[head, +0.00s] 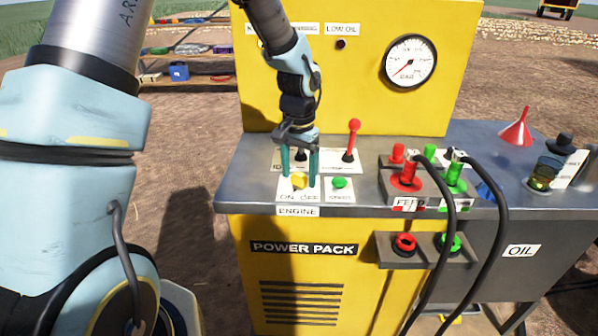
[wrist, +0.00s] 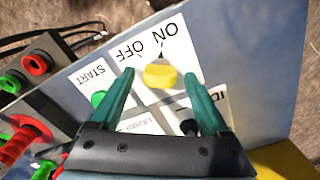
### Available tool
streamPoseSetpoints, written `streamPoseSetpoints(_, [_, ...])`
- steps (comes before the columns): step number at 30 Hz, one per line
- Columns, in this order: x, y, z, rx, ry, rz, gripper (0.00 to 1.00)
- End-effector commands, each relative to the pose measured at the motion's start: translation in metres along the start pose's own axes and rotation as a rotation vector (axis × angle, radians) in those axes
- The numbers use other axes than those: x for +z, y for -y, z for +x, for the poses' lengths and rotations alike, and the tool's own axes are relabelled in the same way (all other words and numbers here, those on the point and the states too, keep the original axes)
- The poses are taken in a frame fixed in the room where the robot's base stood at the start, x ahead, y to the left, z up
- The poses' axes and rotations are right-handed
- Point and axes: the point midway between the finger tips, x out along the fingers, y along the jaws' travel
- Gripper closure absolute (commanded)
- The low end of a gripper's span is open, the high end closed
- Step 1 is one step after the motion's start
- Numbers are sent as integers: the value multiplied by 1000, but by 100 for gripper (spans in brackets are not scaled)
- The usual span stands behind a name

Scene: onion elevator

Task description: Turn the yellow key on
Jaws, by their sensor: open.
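The yellow key (head: 299,182) sits on a white ENGINE panel (head: 298,196) with ON and OFF printed below it, on the metal ledge of the yellow power pack. It also shows in the wrist view (wrist: 159,77), between the fingers and near the ON and OFF letters. Whether it points to ON or OFF is not clear. My gripper (head: 300,178) is open and points down, with one teal finger on each side of the key. In the wrist view (wrist: 161,74) gaps show between the key and both fingers.
A green START button (head: 339,183) is just right of the key. A red-knobbed lever (head: 353,140) stands behind it. Red and green FEED couplings (head: 406,177) with black hoses (head: 447,225) are further right. A gauge (head: 409,62) is on the upright yellow panel (head: 362,100).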

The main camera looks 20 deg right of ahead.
Motion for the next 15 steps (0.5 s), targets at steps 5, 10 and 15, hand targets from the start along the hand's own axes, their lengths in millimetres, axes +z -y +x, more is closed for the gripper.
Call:
streamPoseSetpoints(5, [0,0,-6,0,-1,0,20])
streamPoseSetpoints(10, [-1,1,-34,-2,-5,-2,20])
streamPoseSetpoints(15, [-1,1,-68,-2,-5,-2,20])
